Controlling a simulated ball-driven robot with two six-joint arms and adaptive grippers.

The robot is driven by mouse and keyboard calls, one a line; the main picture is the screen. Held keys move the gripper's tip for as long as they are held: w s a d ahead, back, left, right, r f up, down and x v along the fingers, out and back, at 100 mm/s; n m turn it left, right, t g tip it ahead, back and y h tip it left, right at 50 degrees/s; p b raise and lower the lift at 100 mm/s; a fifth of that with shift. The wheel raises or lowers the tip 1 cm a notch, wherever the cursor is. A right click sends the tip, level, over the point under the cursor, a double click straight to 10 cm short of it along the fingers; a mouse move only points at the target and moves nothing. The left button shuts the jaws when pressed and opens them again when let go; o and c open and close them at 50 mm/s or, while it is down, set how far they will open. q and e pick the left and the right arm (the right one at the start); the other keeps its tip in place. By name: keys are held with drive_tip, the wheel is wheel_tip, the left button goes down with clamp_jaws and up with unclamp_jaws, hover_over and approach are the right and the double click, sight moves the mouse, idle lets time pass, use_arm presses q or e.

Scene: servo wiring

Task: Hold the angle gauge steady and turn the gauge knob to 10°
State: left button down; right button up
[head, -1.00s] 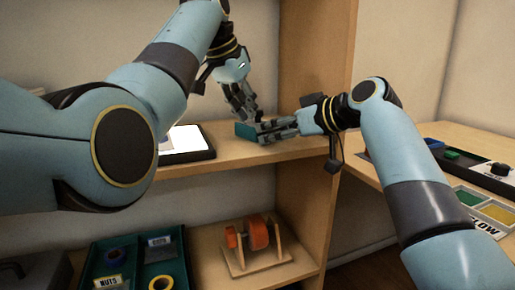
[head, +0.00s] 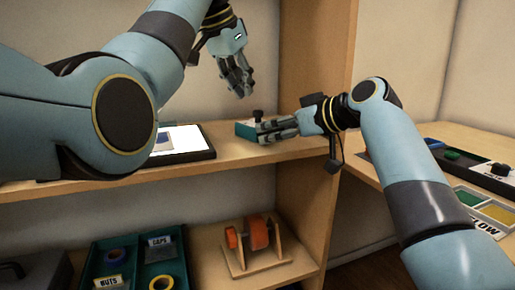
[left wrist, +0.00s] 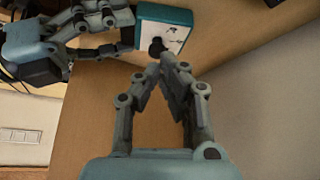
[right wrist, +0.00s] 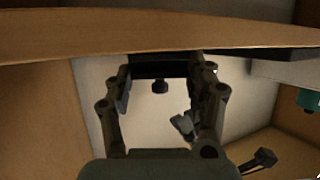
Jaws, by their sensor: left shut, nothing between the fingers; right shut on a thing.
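The angle gauge (head: 244,131) is a small teal box with a pale face, sitting on the upper shelf. Its black knob (head: 257,115) stands up from the face. In the left wrist view, the gauge's pale face (left wrist: 174,34) and the knob (left wrist: 156,47) show clearly, but its markings are too small to read. My right gripper (head: 263,131) is shut on the side of the gauge; the gauge's dark underside (right wrist: 158,65) is between its fingers in the right wrist view. My left gripper (head: 243,93) is shut and empty, above the gauge and apart from the knob.
A tablet with a lit screen (head: 185,142) lies on the shelf left of the gauge. The shelf's upright wooden side panel (head: 315,70) stands to the right. Below are a green parts tray (head: 120,245) and an orange spool on a wooden stand (head: 255,238). A side table (head: 480,150) holds coloured bins.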

sight(258, 116)
use_arm(q)
drive_tip(key=shift+r, duration=0.5)
drive_tip(key=shift+d+f, duration=0.25)
drive_tip(key=shift+f, duration=1.25)
drive_tip(key=shift+d+f, duration=0.2)
drive_tip(key=shift+f, duration=1.3)
drive_tip(key=shift+w+d, duration=0.1)
drive_tip(key=shift+w, duration=0.15)
drive_tip(key=shift+a, duration=0.2)
